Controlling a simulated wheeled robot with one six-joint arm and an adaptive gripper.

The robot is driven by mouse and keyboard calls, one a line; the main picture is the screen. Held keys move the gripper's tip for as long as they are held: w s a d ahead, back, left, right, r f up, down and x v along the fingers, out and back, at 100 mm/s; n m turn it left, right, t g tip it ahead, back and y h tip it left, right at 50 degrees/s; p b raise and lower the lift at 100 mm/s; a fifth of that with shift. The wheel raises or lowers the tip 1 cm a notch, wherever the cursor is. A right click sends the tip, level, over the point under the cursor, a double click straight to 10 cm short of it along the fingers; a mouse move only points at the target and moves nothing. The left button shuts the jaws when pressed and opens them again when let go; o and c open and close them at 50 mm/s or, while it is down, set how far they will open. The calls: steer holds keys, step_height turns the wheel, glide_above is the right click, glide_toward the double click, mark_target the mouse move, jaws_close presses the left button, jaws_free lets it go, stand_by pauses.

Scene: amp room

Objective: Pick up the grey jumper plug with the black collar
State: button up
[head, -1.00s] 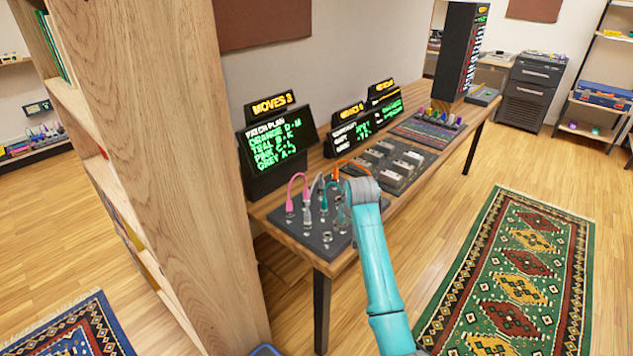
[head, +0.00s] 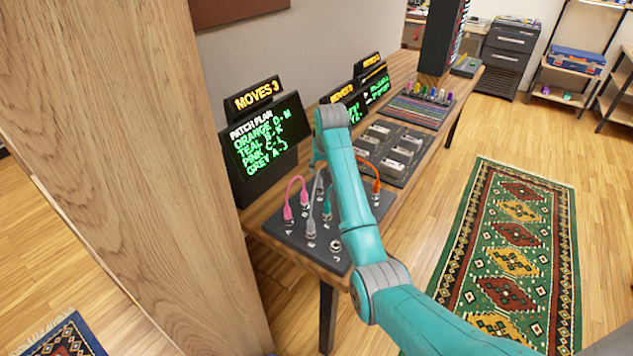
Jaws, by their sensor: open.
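The jumper board (head: 290,238) is a dark panel at the near end of the wooden bench. A grey jumper plug (head: 311,228) stands in the board's near part, with a grey cable rising from it towards the back. I cannot make out a black collar on it at this size. Pink plugs (head: 288,212) stand to its left and behind it, a teal plug (head: 327,212) to its right, and an orange cable (head: 370,172) further right. My arm arches over the board's right side. My gripper is hidden behind my forearm, among the cables.
A screen (head: 262,145) with a patch plan stands behind the board. A panel with grey pedals (head: 402,155) and a mixer (head: 420,108) lie further along the bench. A tall wooden panel (head: 120,150) closes off the left. Open floor and a green rug (head: 510,250) lie right.

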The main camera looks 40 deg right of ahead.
mark_target(319, 177)
steer(key=shift+x, duration=4.2)
steer(key=shift+w+a, duration=0.1)
steer(key=shift+r, duration=0.1)
jaws_close()
